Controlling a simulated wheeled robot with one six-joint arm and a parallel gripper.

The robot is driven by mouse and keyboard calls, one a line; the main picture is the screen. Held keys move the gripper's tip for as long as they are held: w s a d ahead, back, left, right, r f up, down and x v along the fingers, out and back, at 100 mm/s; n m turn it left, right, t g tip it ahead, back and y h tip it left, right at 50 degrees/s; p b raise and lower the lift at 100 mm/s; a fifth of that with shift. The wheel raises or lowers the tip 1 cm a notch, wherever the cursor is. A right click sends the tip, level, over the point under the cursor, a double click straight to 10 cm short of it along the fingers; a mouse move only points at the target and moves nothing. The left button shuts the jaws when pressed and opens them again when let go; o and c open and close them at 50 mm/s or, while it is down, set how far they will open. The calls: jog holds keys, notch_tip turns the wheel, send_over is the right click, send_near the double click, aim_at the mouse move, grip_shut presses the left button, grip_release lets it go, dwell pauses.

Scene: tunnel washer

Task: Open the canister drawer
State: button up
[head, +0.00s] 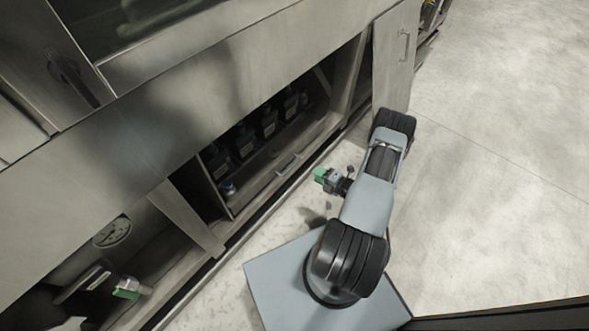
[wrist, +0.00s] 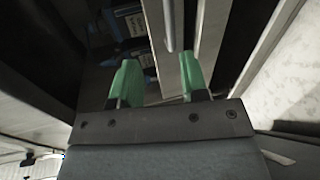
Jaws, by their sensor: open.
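The canister drawer (head: 262,182) sits low in the steel machine and holds a row of dark canisters (head: 245,143). It looks pushed in, with its front about level with the frame. Its bar handle (head: 289,164) is on the front face. My gripper (head: 320,174) has green fingers and is open and empty, a short way out from the handle. In the wrist view, the open fingers (wrist: 158,82) point toward the drawer. The handle (wrist: 169,24) shows beyond the fingertips, roughly between them and nearer the right finger. I see no contact.
A cabinet door (head: 393,65) with its own handle stands at the right end of the machine. A dial gauge (head: 112,232) and a dark box (head: 90,285) with a green part are in the lower left bay. The pale floor (head: 490,170) to the right is clear.

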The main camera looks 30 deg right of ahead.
aim_at(294, 163)
jog(key=shift+m, duration=0.4)
jog(key=b+x, duration=0.1)
jog(key=x, duration=0.3)
jog(key=b+x, duration=0.1)
jog(key=x, duration=0.4)
jog(key=f+b+x, duration=0.1)
jog(key=x, duration=0.3)
jog(key=shift+w+d+f+b, duration=0.2)
jog(key=shift+w+b, duration=0.05)
jog(key=shift+b, duration=0.15)
jog(key=shift+c, duration=0.3)
grip_shut()
